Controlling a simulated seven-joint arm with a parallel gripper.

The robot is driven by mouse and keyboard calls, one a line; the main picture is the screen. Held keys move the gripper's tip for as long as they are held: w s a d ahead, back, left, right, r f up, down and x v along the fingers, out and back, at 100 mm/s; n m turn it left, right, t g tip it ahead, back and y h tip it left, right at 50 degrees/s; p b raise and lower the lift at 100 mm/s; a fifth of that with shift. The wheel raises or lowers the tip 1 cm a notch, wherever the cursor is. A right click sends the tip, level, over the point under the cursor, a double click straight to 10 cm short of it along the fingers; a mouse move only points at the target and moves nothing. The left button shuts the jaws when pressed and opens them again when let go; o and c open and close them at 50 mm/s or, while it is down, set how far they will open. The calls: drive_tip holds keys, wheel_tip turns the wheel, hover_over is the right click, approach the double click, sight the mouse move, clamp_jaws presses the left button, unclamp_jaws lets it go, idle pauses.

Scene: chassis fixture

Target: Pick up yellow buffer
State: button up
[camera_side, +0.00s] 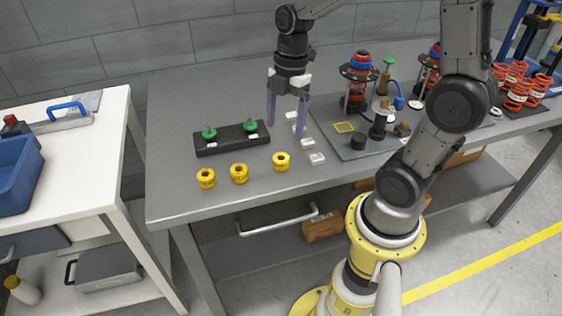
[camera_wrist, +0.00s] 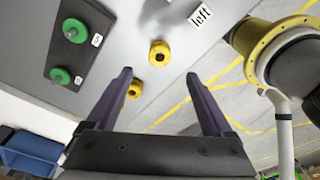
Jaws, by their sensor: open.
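Three yellow buffers stand in a row near the front edge of the grey table. In the side view they are the left one (camera_side: 206,178), the middle one (camera_side: 239,173) and the right one (camera_side: 281,161). My gripper (camera_side: 286,131) hangs above the table near the right buffer, its two purple fingers apart and empty. In the wrist view one yellow buffer (camera_wrist: 159,53) lies beyond the open fingertips (camera_wrist: 158,77).
A black block (camera_side: 232,138) with two green-topped parts stands behind the buffers. Small white labels (camera_side: 317,158) lie to the right. A grey plate (camera_side: 343,143) with spring assemblies and other parts is further right. The table's front left is clear.

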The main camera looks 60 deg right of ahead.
sight(281, 153)
drive_tip(key=f, duration=0.5)
drive_tip(key=a+f, duration=0.1)
drive_tip(key=f, duration=0.2)
drive_tip(key=shift+w+a+f, duration=0.1)
drive_tip(key=shift+w+f, duration=0.05)
drive_tip(key=shift+f, duration=0.15)
clamp_jaws()
